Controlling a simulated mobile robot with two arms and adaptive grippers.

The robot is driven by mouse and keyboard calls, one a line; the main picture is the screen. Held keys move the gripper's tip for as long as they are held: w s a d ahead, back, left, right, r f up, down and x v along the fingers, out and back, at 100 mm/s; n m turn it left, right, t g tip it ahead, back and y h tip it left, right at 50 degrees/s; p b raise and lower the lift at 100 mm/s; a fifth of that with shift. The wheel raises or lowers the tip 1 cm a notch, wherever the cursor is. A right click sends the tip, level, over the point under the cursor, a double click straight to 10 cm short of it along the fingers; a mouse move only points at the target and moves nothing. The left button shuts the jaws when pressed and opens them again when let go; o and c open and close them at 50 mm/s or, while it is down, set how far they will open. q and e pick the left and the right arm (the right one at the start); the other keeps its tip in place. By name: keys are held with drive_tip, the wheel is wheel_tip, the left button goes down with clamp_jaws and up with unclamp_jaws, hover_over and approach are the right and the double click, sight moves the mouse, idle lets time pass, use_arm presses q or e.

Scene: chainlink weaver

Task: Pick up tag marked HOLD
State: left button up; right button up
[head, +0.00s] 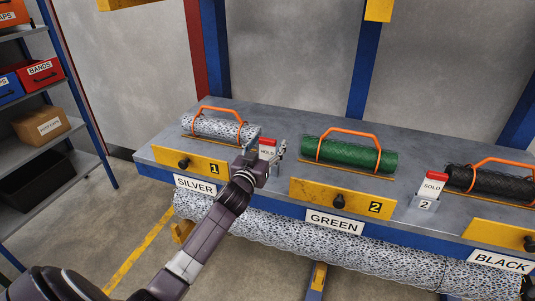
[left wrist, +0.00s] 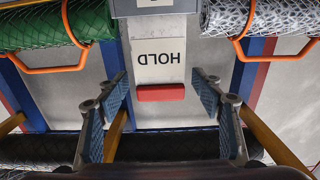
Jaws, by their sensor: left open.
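The HOLD tag (head: 267,149) is a white card with a red top, upright on the bench between the silver and green rolls. In the left wrist view the tag (left wrist: 160,65) appears upside down, its lower end at a grey holder (left wrist: 125,8). My left gripper (head: 266,152) is open at the tag. In the wrist view its two padded fingers (left wrist: 160,108) stand on either side of the tag's red end, with a gap on both sides. My right gripper is not in view.
A silver mesh roll (head: 218,127) and a green roll (head: 340,153) with orange handles flank the tag. A SOLD tag (head: 432,187) stands near a black roll (head: 492,182). Yellow plates 1 (head: 170,162) and 2 (head: 315,200) edge the bench. Shelves (head: 85,165) stand at left.

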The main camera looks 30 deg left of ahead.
use_arm(q)
drive_tip(key=c, duration=1.2)
drive_tip(key=shift+o, duration=0.2)
